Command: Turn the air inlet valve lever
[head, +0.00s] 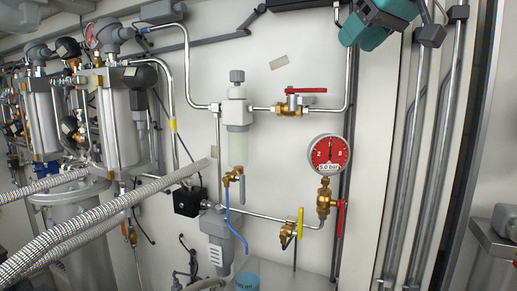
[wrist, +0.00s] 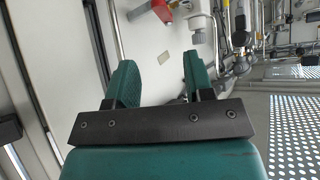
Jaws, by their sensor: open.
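Several valve levers show on the white panel, and I cannot tell which is the air inlet one. A red lever (head: 306,90) lies horizontal on a brass valve in the upper pipe. Another red lever (head: 341,217) hangs down beside the gauge. A yellow lever (head: 300,222) stands upright on the lower pipe. My gripper (head: 364,33) is at the top of the head view, partly cut off, above and right of the upper red lever. In the wrist view my gripper (wrist: 158,68) is open with nothing between its teal fingers; a red part (wrist: 160,9) shows beyond them.
A red pressure gauge (head: 330,154) sits below the upper pipe. A clear filter bowl (head: 238,148) with a grey cap stands left of the valve. Ribbed hoses (head: 100,222) and pump cylinders (head: 118,125) crowd the left. Vertical pipes (head: 405,160) run at right.

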